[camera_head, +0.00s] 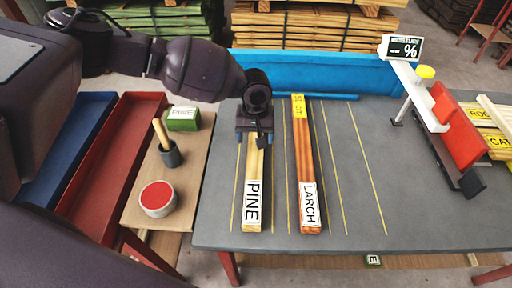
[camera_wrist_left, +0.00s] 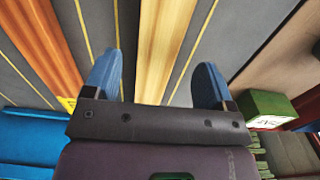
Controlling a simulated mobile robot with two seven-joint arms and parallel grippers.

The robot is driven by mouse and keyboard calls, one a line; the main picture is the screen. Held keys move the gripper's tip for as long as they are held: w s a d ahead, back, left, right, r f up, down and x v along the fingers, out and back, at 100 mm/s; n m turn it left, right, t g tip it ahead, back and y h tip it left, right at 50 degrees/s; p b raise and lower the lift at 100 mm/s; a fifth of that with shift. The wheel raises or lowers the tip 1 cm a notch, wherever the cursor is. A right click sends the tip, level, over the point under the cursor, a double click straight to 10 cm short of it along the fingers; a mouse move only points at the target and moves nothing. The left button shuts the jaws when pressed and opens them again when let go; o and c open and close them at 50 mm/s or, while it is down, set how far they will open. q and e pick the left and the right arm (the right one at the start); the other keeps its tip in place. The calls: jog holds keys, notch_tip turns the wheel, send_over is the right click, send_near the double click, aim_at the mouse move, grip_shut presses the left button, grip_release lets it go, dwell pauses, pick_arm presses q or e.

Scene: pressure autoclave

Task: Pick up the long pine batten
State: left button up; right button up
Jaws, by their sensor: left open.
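The pine batten (camera_head: 254,185) is a long pale-yellow bar with a white PINE label near its front end. It lies lengthwise on the grey table, and its far end is hidden behind my left gripper (camera_head: 254,139). My left gripper is open, pointing down over the far part of the batten. In the left wrist view the pine batten (camera_wrist_left: 160,45) runs between the two blue fingers of my left gripper (camera_wrist_left: 155,80), with a gap on each side. I cannot tell how far down the fingers reach. My right gripper is not in view.
A reddish larch batten (camera_head: 306,165) lies parallel on the right. Behind is a blue trough (camera_head: 320,72). A moisture meter display (camera_head: 401,48) stands right.

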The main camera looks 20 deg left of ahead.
pick_arm(q)
notch_tip(320, 180, down, 4)
jog(key=shift+w+f+b, duration=0.15)
jog(key=shift+f+b, duration=0.1)
jog(key=shift+b, duration=0.25)
jog(key=c, duration=1.2)
